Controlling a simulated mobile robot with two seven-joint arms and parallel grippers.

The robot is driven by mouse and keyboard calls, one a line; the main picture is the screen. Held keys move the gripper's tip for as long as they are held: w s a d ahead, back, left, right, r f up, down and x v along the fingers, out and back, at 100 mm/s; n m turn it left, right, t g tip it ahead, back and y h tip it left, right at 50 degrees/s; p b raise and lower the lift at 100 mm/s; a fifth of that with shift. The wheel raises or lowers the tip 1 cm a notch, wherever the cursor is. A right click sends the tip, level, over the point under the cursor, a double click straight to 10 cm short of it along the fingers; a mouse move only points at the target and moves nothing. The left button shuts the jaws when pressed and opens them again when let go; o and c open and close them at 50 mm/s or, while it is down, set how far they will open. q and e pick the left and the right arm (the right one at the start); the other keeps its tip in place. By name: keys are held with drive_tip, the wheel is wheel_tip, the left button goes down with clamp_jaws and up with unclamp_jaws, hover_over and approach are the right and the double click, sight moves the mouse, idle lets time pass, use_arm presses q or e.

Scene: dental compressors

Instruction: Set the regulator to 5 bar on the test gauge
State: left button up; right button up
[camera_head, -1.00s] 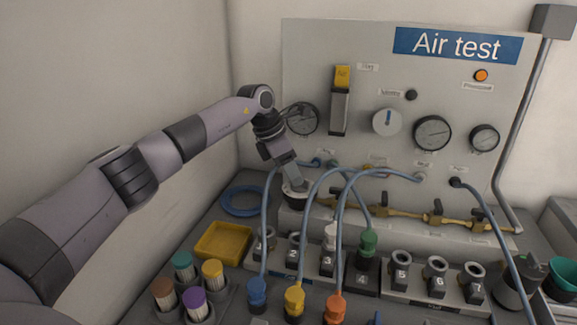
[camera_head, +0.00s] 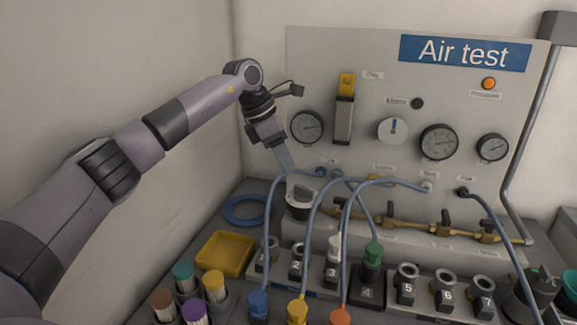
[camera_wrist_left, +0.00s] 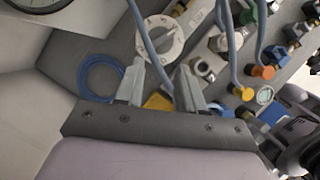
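A white dial knob with numbers (camera_wrist_left: 160,38) shows in the left wrist view, just beyond my fingertips. In the head view it appears as a white and dark round knob (camera_head: 300,203) low at the panel's left foot. My left gripper (camera_head: 287,160) is above this knob, apart from it. Several round gauges sit on the panel: left gauge (camera_head: 307,127), middle gauge (camera_head: 438,142), right gauge (camera_head: 492,148). Their readings and small labels are too small to read.
Blue hoses (camera_head: 345,215) arch in front of the panel, close to the knob's right. A second white knob with a blue mark (camera_head: 393,130) is on the panel. A yellow tray (camera_head: 225,254), a blue ring (camera_head: 244,210) and numbered sockets (camera_head: 407,280) stand around.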

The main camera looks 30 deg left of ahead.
sight(303, 188)
use_arm(q)
drive_tip(key=o, duration=0.8)
drive_tip(key=shift+w+d+f+n+t+y+b, duration=0.15)
drive_tip(key=shift+w+d+f+n+y+b, duration=0.4)
drive_tip(key=shift+f+n, duration=0.85)
drive_tip(key=shift+w+d+f+n+t+y+b, duration=0.2)
drive_tip(key=shift+w+d+f+n+y+b, duration=0.35)
drive_tip(key=shift+f+n, duration=0.85)
drive_tip(key=shift+w+d+f+n+t+y+b, duration=0.15)
drive_tip(key=shift+w+d+f+n+y+b, duration=0.35)
drive_tip(key=shift+f+n, duration=0.9)
drive_tip(key=shift+s+d+r, duration=0.1)
drive_tip(key=shift+s+r, duration=0.05)
drive_tip(key=c, duration=1)
